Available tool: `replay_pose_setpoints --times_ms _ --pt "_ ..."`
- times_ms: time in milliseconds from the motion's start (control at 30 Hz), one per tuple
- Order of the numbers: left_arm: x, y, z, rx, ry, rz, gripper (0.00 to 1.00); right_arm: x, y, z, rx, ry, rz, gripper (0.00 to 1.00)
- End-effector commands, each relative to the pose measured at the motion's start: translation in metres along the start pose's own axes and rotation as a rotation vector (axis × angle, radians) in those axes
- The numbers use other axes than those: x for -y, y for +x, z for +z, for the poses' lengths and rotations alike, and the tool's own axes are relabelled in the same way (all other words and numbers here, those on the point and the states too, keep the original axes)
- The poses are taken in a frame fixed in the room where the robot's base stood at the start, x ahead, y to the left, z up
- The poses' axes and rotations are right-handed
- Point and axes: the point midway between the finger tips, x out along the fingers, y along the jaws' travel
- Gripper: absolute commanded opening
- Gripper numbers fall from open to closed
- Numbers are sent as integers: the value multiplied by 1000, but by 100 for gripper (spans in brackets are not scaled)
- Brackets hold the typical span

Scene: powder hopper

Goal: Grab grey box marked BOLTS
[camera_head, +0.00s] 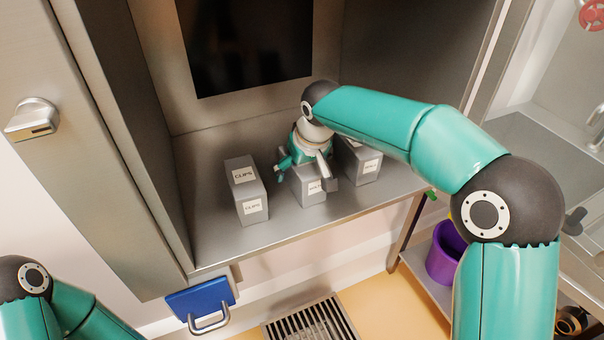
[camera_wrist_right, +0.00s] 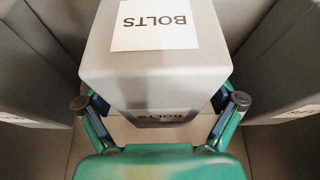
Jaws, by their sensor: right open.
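The grey box marked BOLTS (camera_wrist_right: 155,75) fills the upper middle of the right wrist view, with white labels on its top and front. In the head view it is the middle grey box (camera_head: 305,195) on the metal shelf, upright and partly hidden by my right gripper (camera_head: 305,172). My right gripper is open. In the wrist view its fingers (camera_wrist_right: 160,104) reach along the left and right sides of the box; I cannot tell whether they touch it. My left gripper is out of the head view; only part of that arm shows at the lower left.
A grey box marked CLIPS (camera_head: 246,190) stands left of the middle box. Another grey labelled box (camera_head: 364,166) stands close on the right. The cabinet's side walls enclose the shelf (camera_head: 215,245). A purple bin (camera_head: 444,255) stands at the lower right.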

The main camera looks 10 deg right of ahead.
Motion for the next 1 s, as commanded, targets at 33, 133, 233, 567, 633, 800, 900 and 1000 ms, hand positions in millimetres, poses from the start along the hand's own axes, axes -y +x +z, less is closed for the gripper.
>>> replay_pose_setpoints --times_ms 33,133,233,567,633,800,900,1000 --pt "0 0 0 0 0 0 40 0 1 0 0 0 0 93" --pt "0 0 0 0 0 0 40 0 1 0 0 1 0 93" --pt "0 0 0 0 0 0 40 0 1 0 0 1 0 93" --pt "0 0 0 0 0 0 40 -1 0 1 0 1 0 51" --pt "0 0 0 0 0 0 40 -1 0 1 0 1 1 39" --pt "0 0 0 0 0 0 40 -1 0 0 -1 2 1 18" --pt "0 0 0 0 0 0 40 -1 0 0 -1 2 1 18" --pt "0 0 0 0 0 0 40 -1 -1 0 -2 2 1 18"
